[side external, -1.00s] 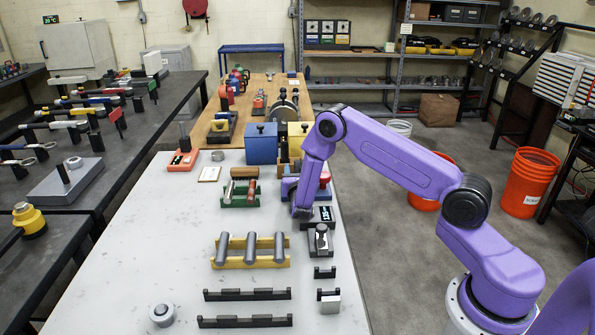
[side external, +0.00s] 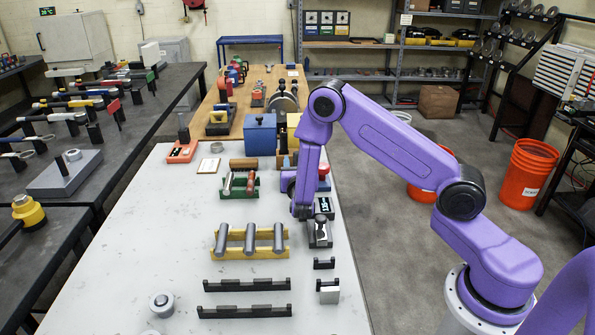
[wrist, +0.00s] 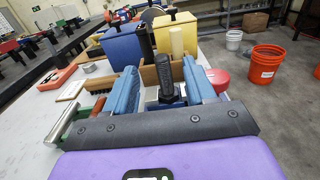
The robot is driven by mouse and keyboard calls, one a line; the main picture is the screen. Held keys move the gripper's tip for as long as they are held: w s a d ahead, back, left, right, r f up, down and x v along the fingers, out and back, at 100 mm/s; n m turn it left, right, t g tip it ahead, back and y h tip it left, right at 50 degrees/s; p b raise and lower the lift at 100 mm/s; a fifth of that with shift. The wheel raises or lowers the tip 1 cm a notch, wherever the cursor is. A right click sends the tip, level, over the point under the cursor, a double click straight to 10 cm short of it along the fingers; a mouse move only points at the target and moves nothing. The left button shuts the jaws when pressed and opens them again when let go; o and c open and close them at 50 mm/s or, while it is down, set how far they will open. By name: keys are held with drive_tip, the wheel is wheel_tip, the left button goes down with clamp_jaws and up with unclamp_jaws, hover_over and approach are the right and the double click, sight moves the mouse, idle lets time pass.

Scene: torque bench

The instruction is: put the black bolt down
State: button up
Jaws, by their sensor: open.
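My gripper (wrist: 160,68) is open, with blue fingers spread apart in the wrist view. The black bolt (wrist: 167,77) stands upright between them, its threaded shaft up and a wider hex part below. Gaps show between it and both fingers. What lies under the bolt is partly hidden by my gripper's grey palm bar. In the side view my gripper (side external: 292,186) is low over the right side of the light table, beyond the small black display unit (side external: 324,206). My arm hides most of its fingers there, and I cannot make out the bolt.
A yellow rack with grey cylinders (side external: 250,240) and black rails (side external: 247,284) lie nearer the camera. The table's left middle is clear.

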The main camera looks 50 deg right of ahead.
drive_tip(key=shift+r, duration=2)
drive_tip(key=shift+s+r, duration=0.1)
drive_tip(key=s+a+r+m+g+y, duration=0.1)
drive_tip(key=s+a+m+g+y, duration=0.3)
drive_tip(key=s, duration=0.9)
drive_tip(key=s+a+r+m+g+y, duration=0.2)
drive_tip(key=s+a+m+g+y, duration=0.2)
drive_tip(key=s, duration=0.9)
drive_tip(key=s+a+r+m+g+y, duration=0.1)
drive_tip(key=s+a+m+g+y, duration=0.3)
drive_tip(key=s, duration=0.9)
drive_tip(key=a+m+y, duration=0.1)
drive_tip(key=a+m, duration=0.1)
drive_tip(key=a, duration=0.1)
drive_tip(key=shift+a+r+g, duration=0.2)
drive_tip(key=shift+g, duration=0.1)
